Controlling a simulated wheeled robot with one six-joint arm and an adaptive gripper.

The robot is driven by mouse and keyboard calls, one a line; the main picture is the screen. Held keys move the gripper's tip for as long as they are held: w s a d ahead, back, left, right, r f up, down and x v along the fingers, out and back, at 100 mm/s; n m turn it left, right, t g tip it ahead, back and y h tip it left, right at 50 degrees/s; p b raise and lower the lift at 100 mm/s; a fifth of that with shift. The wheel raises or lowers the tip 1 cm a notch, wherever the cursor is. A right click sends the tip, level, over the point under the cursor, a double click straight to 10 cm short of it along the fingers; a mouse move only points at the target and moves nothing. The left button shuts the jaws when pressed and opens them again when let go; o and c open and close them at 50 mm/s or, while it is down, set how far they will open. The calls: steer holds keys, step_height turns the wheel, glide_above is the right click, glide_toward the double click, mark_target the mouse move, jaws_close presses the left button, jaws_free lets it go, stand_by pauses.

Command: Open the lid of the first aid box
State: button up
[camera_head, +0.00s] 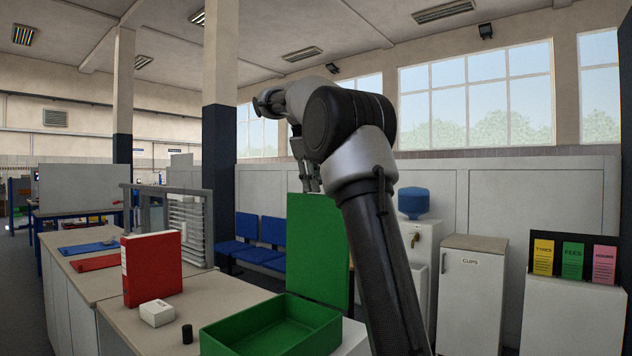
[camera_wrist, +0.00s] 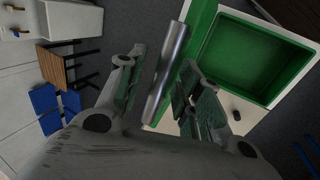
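The first aid box (camera_head: 270,335) is a green open-topped box at the front of the counter. Its green lid (camera_head: 318,240) stands upright at the box's back edge, so the box is open and looks empty. In the wrist view the box's green inside (camera_wrist: 255,52) shows at upper right, with a strip of the lid (camera_wrist: 200,18) beside it. My gripper (camera_head: 309,180) is at the lid's top edge. In the wrist view its fingers (camera_wrist: 163,85) are apart, with a grey metal bar (camera_wrist: 168,72) between them. I cannot tell whether either finger touches the bar.
A red binder (camera_head: 152,268), a small white box (camera_head: 157,313) and a black cylinder (camera_head: 187,334) stand on the counter left of the box. Blue chairs (camera_head: 260,240) are behind. A white cabinet (camera_head: 470,295) stands to the right.

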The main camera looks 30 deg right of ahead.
steer(key=w+v, duration=0.1)
steer(key=v, duration=0.6)
steer(key=shift+s+r, duration=0.25)
steer(key=shift+s, duration=0.3)
steer(key=shift+a, duration=0.1)
steer(key=s+a+f+m+t+y, duration=0.1)
steer(key=s+a+f, duration=0.2)
steer(key=s+f, duration=0.3)
steer(key=s+a+f+t+y, duration=0.1)
steer(key=s+a+f, duration=0.2)
steer(key=s, duration=0.6)
steer(key=s+a+f+m+y, duration=0.1)
steer(key=s+a+f, duration=0.2)
steer(key=s+f, duration=0.5)
steer(key=s+a+f+m+t+y, duration=0.1)
steer(key=s+a+f, duration=0.2)
steer(key=s+f, duration=0.6)
step_height(320, 180, down, 5)
steer(key=shift+f+m, duration=0.1)
steer(key=shift+m, duration=0.2)
steer(key=shift+d, duration=0.1)
